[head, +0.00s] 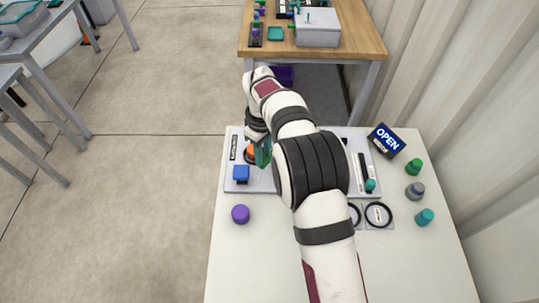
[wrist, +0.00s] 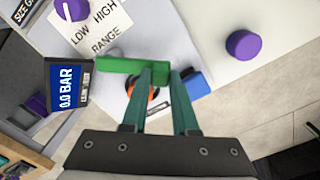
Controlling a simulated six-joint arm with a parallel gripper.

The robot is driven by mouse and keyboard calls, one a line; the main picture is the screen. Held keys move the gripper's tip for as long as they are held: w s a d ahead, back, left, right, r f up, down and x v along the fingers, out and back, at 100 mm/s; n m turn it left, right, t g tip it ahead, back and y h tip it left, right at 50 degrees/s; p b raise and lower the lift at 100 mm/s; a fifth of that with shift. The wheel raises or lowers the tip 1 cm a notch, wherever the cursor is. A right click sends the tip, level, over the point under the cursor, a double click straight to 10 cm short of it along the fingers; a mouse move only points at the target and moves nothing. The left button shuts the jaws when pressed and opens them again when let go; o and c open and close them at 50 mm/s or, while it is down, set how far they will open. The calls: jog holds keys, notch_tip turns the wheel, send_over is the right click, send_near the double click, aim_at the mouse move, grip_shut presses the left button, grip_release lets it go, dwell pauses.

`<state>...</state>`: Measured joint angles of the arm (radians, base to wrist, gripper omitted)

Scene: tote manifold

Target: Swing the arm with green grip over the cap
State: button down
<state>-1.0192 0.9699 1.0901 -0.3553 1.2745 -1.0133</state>
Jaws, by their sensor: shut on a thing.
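My gripper (wrist: 168,72) has its two teal fingers close together at the end of the green grip (wrist: 122,65), shut on it. In the head view the gripper (head: 263,153) is over the left part of the grey panel, mostly hidden by my arm. An orange round part (head: 250,152) lies beside and below the fingers; it also shows partly covered in the wrist view (wrist: 131,104). A blue block (head: 241,173) sits near it on the panel. I cannot tell which part is the cap the task names.
A purple knob (head: 240,214) stands on the white table (head: 240,265) in front of the panel. Green (head: 413,167), grey (head: 415,191) and teal (head: 425,217) pieces stand at the right. A dark "OPEN" display (head: 386,141) stands behind. The front of the table is clear.

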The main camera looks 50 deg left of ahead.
jog(key=a+m, duration=0.1)
jog(key=m, duration=0.1)
jog(key=a+m, duration=0.2)
jog(key=shift+w, duration=0.1)
jog(key=shift+w+a+m, duration=0.3)
jog(key=shift+a+m, duration=0.35)
jog(key=shift+m, duration=0.55)
jog(key=shift+w+a+m, duration=0.3)
jog(key=shift+a+m, duration=0.35)
jog(key=shift+m, duration=0.55)
jog(key=c, duration=0.7)
grip_release()
jog(key=shift+w, duration=0.1)
jog(key=shift+d, duration=0.1)
